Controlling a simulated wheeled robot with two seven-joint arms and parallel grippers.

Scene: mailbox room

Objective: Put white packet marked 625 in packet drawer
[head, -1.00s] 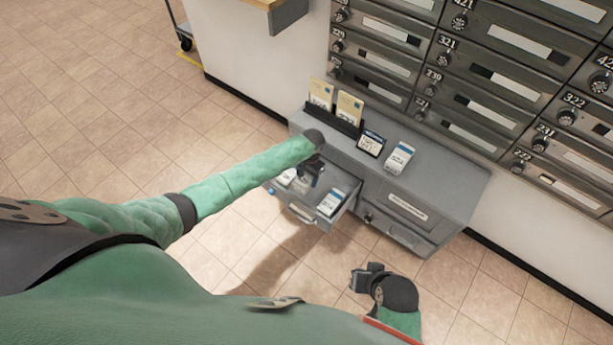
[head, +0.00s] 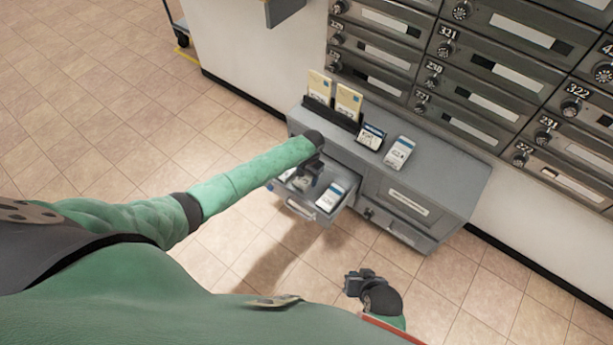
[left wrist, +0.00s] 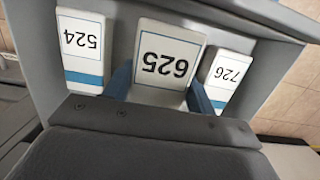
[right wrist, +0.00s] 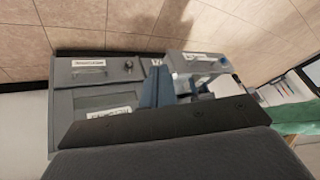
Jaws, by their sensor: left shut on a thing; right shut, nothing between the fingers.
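The white packet marked 625 (left wrist: 165,62) is between the fingers of my left gripper (left wrist: 165,95), which is shut on it. In the left wrist view it is inside the open packet drawer (left wrist: 255,32), between the packets marked 524 (left wrist: 83,48) and 726 (left wrist: 228,80). Whether it touches the drawer floor I cannot tell. In the head view my left gripper (head: 310,183) reaches into the pulled-out drawer (head: 299,206) and mostly hides the packet. My right gripper (head: 362,280) is shut and empty, low in front of the cabinet.
The grey cabinet (head: 455,190) carries a black holder with yellow envelopes (head: 347,101), a dark-and-white packet (head: 371,136) and a white packet (head: 398,153) on top. Numbered mailboxes (head: 480,65) line the wall behind. The tiled floor (head: 110,120) at left is clear.

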